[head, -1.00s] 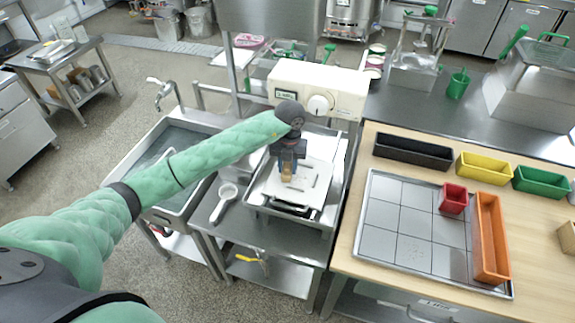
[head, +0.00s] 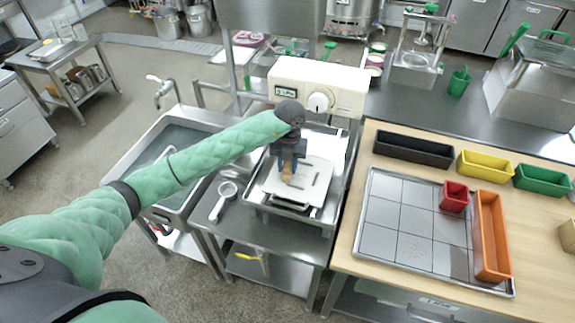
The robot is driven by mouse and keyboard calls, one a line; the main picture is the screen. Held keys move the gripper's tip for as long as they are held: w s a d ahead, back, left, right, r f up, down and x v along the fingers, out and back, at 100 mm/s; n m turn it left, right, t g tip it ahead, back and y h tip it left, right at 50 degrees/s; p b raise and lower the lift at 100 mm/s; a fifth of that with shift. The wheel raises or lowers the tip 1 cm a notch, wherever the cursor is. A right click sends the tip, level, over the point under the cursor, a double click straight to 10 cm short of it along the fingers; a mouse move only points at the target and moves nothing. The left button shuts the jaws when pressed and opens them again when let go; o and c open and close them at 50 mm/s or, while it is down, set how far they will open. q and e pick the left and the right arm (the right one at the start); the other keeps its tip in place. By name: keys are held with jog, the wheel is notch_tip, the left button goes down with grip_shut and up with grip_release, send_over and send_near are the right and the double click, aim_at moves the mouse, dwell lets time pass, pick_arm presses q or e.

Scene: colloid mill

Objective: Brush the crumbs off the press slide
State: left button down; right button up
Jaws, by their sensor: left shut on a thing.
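The press slide looks like the pale flat plate (head: 312,186) with dark slots, set in a metal frame under the cream machine head (head: 340,84). My left gripper (head: 287,170) is above the plate's left part, pointing down. It is shut on a small tan brush (head: 286,179), whose lower end is at or just over the plate; I cannot tell if it touches. Crumbs on the plate are too small to make out. My right gripper is not in view.
On the right, a wooden table (head: 350,245) carries a tiled tray (head: 362,225), an orange bin (head: 490,235), a red bin (head: 454,196) and a black bin (head: 412,150).

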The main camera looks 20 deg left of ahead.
pick_arm(q)
jog(key=shift+f, duration=0.25)
jog(key=shift+d+r+b, duration=0.1)
jog(key=shift+d+b, duration=0.35)
jog(key=shift+d, duration=1.6)
